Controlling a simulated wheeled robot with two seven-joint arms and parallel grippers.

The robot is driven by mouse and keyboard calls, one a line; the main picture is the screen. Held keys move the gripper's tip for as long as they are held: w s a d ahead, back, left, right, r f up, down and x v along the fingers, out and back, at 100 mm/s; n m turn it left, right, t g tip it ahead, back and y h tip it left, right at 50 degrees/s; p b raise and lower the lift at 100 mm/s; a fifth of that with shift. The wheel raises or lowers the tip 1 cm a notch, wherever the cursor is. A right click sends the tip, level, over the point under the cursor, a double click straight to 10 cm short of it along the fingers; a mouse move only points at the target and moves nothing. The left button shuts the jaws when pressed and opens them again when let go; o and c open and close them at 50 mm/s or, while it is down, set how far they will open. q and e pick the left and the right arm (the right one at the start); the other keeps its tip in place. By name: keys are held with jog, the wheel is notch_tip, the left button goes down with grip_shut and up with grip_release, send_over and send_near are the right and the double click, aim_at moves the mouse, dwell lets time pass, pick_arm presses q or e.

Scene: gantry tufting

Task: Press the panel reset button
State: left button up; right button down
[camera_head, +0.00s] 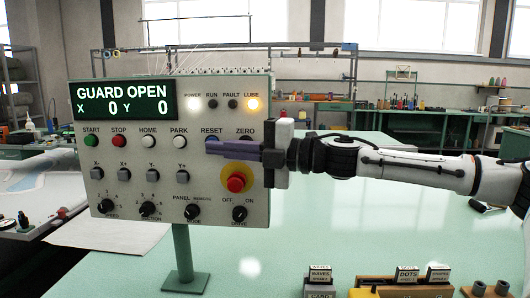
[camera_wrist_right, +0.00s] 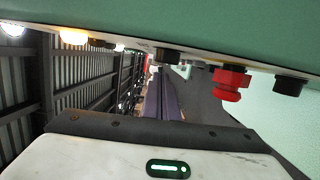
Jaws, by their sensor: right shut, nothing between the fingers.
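The grey control panel (camera_head: 137,218) stands on a green post, its display reading "GUARD OPEN X 0 Y 0". The RESET label (camera_head: 211,132) is in its upper right part; the button below it is mostly hidden by my right gripper's fingertips. My right gripper (camera_head: 212,147) is shut and empty, reaching in from the right across the panel face, its tips just under that label. Whether they touch the button I cannot tell. In the right wrist view the shut fingers (camera_wrist_right: 162,100) lie beside the panel face. My left gripper is not in view.
The red emergency stop (camera_head: 236,182) on its yellow disc lies just below the fingers. It juts out in the wrist view (camera_wrist_right: 230,84). The ZERO label (camera_head: 245,132) is right of RESET. The lube lamp (camera_head: 252,104) glows amber. Labelled blocks (camera_head: 407,275) stand at the front right.

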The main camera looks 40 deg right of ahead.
pick_arm(q)
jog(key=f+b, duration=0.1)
jog(key=b, duration=0.1)
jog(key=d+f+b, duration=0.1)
jog(key=b, duration=0.1)
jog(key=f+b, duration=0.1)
jog(key=b, duration=0.1)
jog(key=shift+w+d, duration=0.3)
pick_arm(e)
jog(key=a+v, duration=0.1)
jog(key=v, duration=0.9)
jog(key=shift+s, duration=0.6)
jog(key=shift+a+r, duration=0.1)
jog(key=shift+a, duration=0.05)
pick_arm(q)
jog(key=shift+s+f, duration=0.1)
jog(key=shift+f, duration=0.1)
